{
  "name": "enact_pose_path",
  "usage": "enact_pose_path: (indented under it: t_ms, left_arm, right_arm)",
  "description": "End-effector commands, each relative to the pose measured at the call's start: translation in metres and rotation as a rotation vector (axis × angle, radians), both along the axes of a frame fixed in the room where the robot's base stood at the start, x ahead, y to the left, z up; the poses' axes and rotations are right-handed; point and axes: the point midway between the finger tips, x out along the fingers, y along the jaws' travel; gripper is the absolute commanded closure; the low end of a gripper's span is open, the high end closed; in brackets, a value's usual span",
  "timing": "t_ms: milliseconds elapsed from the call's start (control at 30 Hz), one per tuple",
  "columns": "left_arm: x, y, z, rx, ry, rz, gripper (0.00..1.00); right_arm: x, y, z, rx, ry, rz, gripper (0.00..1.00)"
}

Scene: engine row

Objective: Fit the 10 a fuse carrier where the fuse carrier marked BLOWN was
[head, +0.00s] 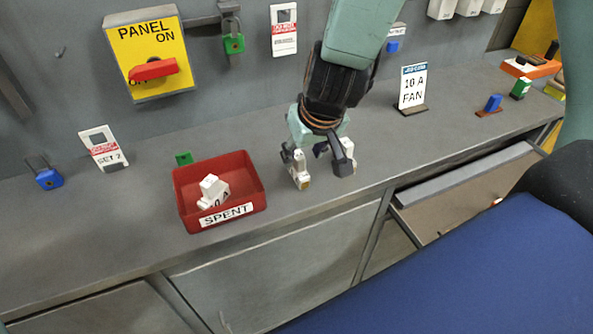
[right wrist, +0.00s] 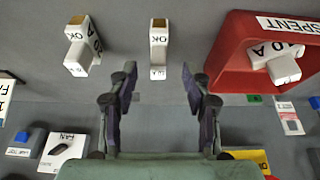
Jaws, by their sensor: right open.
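My right gripper (head: 320,165) is open and empty, pointing down low over the bench. In the right wrist view its fingers (right wrist: 158,80) stand apart. A white fuse carrier marked OK (right wrist: 158,48) lies ahead, in line with the gap between them; in the head view it (head: 301,181) is partly covered by a finger. A second white carrier marked OK and 10 A (right wrist: 82,48) lies to its left. Another white carrier, marked 10 A (head: 213,188), lies in the red SPENT tray (head: 258,201). No BLOWN mark is readable. My left gripper is out of view.
A 10 A FAN sign (head: 413,87) stands on the bench, with small blue (head: 494,102) and green (head: 521,88) pieces to its right. A yellow PANEL switch (head: 150,52) and padlocks hang on the wall. An open drawer (head: 470,180) juts out at the front right.

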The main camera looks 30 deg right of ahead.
Motion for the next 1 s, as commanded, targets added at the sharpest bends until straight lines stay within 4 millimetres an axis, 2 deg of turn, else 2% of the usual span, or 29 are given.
enact_pose_path:
  t_ms: [233, 500, 767, 1000]
  left_arm:
    - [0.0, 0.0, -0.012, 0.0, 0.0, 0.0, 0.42]
    - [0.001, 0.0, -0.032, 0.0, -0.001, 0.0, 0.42]
    - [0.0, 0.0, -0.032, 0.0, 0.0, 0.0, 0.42]
    - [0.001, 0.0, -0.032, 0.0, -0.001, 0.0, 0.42]
  right_arm:
    - [0.009, 0.0, -0.017, 0.0, 0.0, 0.0, 0.51]
    - [0.026, 0.0, -0.049, 0.0, 0.0, 0.001, 0.51]
    - [0.03, 0.0, -0.049, 0.0, -0.001, 0.001, 0.51]
    - [0.029, 0.0, -0.049, 0.0, -0.001, 0.001, 0.7]
